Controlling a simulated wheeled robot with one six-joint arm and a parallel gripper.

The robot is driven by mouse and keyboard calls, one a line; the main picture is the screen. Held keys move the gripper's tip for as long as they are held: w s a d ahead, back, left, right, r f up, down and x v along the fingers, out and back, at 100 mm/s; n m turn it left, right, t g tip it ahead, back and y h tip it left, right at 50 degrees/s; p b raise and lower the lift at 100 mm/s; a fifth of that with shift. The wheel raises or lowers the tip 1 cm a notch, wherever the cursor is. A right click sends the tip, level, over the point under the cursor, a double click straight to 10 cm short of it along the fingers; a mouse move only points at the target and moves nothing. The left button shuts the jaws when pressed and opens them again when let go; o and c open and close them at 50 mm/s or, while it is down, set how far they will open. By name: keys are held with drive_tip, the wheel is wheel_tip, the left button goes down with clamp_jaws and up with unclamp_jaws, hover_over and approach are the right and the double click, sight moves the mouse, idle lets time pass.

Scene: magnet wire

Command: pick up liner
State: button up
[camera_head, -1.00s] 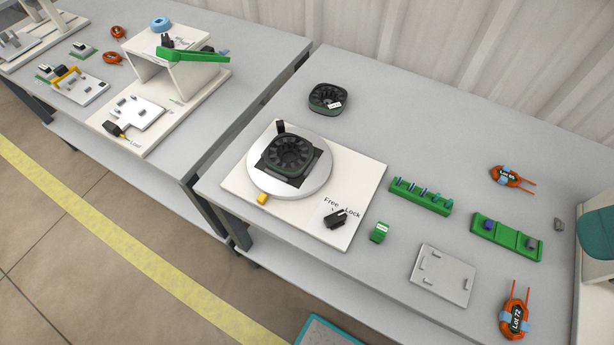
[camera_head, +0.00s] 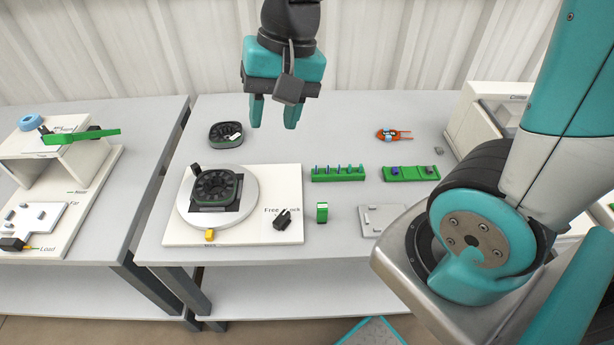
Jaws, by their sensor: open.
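My gripper (camera_head: 273,115) hangs fingers-down from the top centre, open with nothing between its fingers. It appears above the back of the table. I cannot tell for sure which thing is the liner. A long green rack (camera_head: 338,174) holds several small upright pieces, some bluish. To its right a green tray (camera_head: 411,174) holds a purple piece (camera_head: 396,170) and a grey piece (camera_head: 429,169). A black slotted ring (camera_head: 216,188) sits on the round turntable (camera_head: 249,207).
Another black ring (camera_head: 226,134) lies at the back left. The white turntable board (camera_head: 284,238) has a black Free/Lock knob (camera_head: 283,219). An orange wire coil (camera_head: 391,135) lies behind the green tray. A grey plate (camera_head: 383,220) lies at the front. My arm covers the table's right front.

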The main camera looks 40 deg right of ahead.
drive_tip(key=w+d+f+m+h+b, duration=0.1)
drive_tip(key=w+d+f+m, duration=0.5)
drive_tip(key=w+d+m, duration=0.3)
drive_tip(key=m+h+b, duration=0.1)
drive_tip(key=m+h, duration=0.1)
drive_tip(key=m, duration=0.9)
hover_over(316, 166)
wheel_tip(316, 166, down, 7)
drive_tip(key=shift+m+g, duration=0.3)
drive_tip(key=shift+m, duration=0.3)
drive_tip(key=shift+f+p, duration=0.45)
drive_tip(key=shift+f, duration=8.45)
clamp_jaws()
